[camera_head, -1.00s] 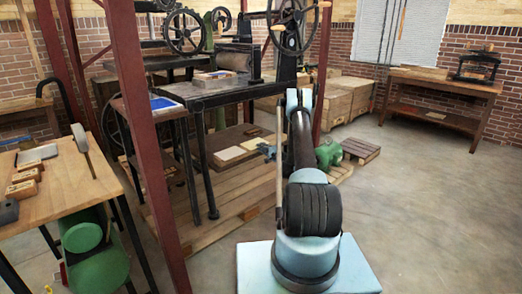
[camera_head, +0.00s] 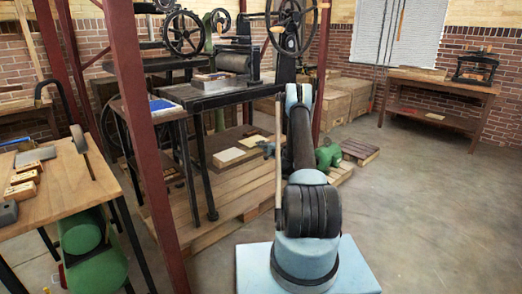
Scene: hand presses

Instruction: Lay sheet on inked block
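In the head view, a block-like stack (camera_head: 213,82) with pale and brown parts lies on the dark press bed (camera_head: 245,92), beside a roller (camera_head: 233,62); I cannot tell whether it is the inked block. A flat blue-topped piece (camera_head: 162,105) lies on the small side table left of the bed. Two pale sheet-like pieces lie low on the wooden platform, one nearer (camera_head: 228,156) and one farther (camera_head: 252,142). Which is the task's sheet is unclear. My arm rises in the foreground toward the press. My gripper cannot be made out.
A dark red post (camera_head: 138,120) stands close at left. The wooden bench (camera_head: 80,180) at left carries small boxes (camera_head: 22,184) and a tool, with a green tank (camera_head: 92,245) below. A small press (camera_head: 475,66) stands on the table at back right. The right-hand floor is clear.

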